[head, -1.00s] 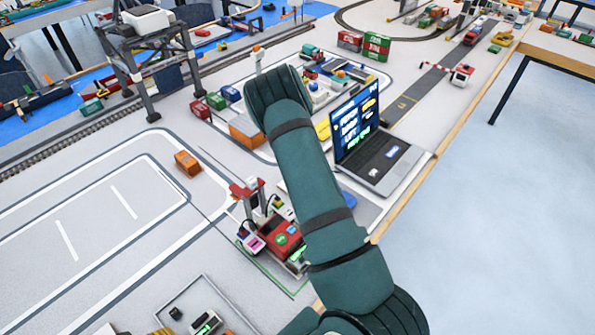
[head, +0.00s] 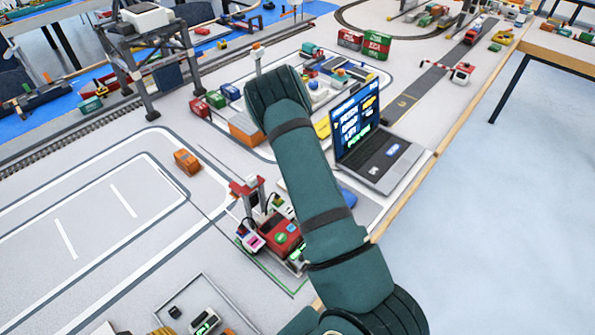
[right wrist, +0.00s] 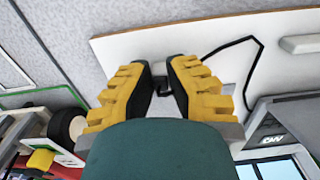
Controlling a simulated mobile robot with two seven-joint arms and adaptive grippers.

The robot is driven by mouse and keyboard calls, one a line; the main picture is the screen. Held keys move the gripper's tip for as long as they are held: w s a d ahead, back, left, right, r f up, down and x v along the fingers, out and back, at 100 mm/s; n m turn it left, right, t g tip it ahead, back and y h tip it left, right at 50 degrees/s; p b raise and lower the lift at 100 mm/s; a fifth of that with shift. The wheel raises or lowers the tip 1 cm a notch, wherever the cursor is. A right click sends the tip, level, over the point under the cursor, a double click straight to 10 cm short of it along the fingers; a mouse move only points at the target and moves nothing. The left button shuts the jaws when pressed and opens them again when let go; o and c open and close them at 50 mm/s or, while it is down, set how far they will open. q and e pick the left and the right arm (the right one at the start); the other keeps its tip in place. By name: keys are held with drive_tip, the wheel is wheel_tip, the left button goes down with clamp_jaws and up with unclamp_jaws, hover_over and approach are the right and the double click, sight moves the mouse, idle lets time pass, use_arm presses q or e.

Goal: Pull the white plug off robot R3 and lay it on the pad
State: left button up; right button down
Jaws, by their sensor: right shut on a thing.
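My right gripper (right wrist: 163,85) has yellow fingers with black pads, seen in the right wrist view over a white board (right wrist: 120,48). A black cable (right wrist: 232,45) comes out beside the right finger and bends down. In the head view my right arm hides this gripper. A small red robot unit (head: 278,233) stands left of the arm. I cannot pick out R3's label or the pad.
An open laptop (head: 382,160) stands right of my arm, near the table edge. A small orange block (head: 187,162) lies on the marked floor at left. A gantry crane (head: 145,60) stands at the upper left. The marked area at left (head: 90,225) is mostly clear.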

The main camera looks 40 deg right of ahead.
drive_tip(key=shift+f, duration=0.1)
drive_tip(key=c, duration=1)
unclamp_jaws()
wheel_tip(320, 180, up, 12)
